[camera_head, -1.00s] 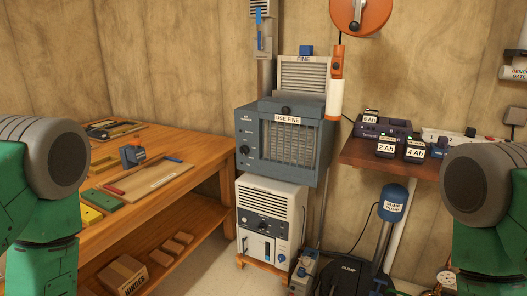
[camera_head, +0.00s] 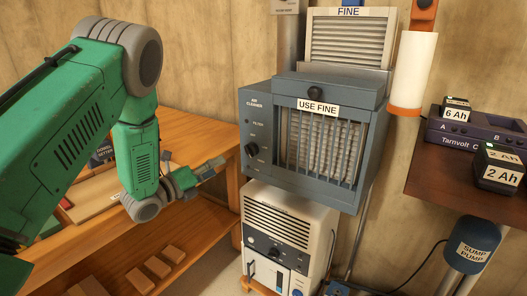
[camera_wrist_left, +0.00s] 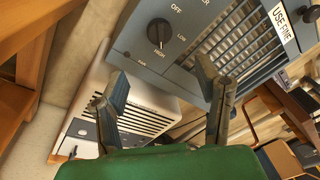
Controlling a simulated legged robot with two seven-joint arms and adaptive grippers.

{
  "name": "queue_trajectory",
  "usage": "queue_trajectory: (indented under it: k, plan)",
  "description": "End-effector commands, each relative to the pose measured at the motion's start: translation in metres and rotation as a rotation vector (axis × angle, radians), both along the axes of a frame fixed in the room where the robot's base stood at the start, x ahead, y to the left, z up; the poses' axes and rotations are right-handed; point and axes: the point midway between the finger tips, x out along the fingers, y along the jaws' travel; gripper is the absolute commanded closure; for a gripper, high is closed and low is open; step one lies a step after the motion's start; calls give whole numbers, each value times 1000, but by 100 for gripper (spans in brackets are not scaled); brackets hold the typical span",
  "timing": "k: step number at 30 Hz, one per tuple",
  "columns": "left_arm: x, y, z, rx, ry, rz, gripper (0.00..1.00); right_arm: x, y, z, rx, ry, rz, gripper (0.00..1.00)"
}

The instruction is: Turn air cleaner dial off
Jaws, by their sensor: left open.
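The air cleaner (camera_head: 262,108) is a blue-grey box with a slatted front and a "USE FINE" label. Its black dial (camera_head: 251,149) is low on the left part of the front. In the left wrist view the dial (camera_wrist_left: 158,32) lies beyond the fingertips, with OFF, LOW and HIGH printed around it; its pale mark appears to point toward HIGH. My left gripper (camera_head: 215,166) is left of the air cleaner, apart from the dial. In the left wrist view the gripper (camera_wrist_left: 160,72) has its fingers spread and nothing between them. My right gripper is out of view.
A white slatted unit (camera_head: 290,225) stands below the air cleaner. A wooden workbench (camera_head: 205,135) is on the left, behind my left arm. A shelf (camera_head: 465,190) with battery packs is on the right, above a sump pump (camera_head: 472,246). A white cylinder (camera_head: 412,70) hangs right of the air cleaner.

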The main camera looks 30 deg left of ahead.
Motion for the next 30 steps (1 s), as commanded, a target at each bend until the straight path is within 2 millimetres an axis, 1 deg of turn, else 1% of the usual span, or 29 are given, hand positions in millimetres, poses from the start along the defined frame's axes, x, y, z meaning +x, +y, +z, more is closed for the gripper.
queue_trajectory:
  k: [5, 12, 18, 21, 24, 30]
  plan:
    - [25, -4, -2, -2, -2, -2, 42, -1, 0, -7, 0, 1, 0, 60]
    - [76, -14, -5, -5, -1, 0, 42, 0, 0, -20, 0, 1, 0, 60]
    - [111, -23, -5, -6, 2, -1, 42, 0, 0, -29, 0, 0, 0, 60]
    - [122, -26, -5, -5, 3, 0, 42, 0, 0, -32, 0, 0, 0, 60]
    - [129, -28, -4, -5, 3, 0, 42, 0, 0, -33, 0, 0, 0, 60]
    - [132, -28, -3, -6, 4, 1, 42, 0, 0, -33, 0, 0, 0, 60]
